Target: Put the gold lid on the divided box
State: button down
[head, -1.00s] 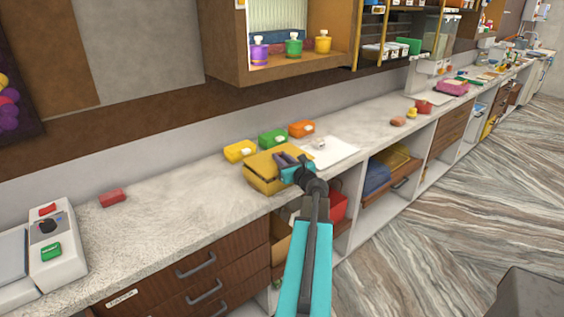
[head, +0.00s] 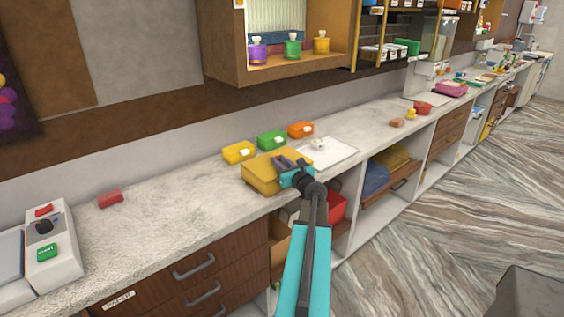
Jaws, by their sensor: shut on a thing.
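The gold lid (head: 262,167) lies level over the divided box, near the counter's front edge. The box's gold-coloured side (head: 256,185) shows just under it, and I see no clear gap between the two. The box's compartments are hidden. My gripper (head: 284,163) is at the lid's right part, shut on the lid. The fingertips' exact hold is too small to make out.
Yellow (head: 238,152), green (head: 272,140) and orange (head: 301,130) small tubs stand behind the box. A white sheet (head: 338,151) lies to the right. A red block (head: 110,199) and a grey machine (head: 50,250) are at left. Bare counter (head: 180,205) lies between.

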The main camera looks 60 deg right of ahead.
jog(key=c, duration=1.6)
grip_release()
jog(key=shift+r, duration=0.2)
jog(key=shift+r+p, duration=0.45)
jog(key=shift+p, duration=0.1)
jog(key=b+v, duration=0.2)
jog(key=v, duration=1)
jog(key=shift+f, duration=0.1)
jog(key=shift+s, duration=0.1)
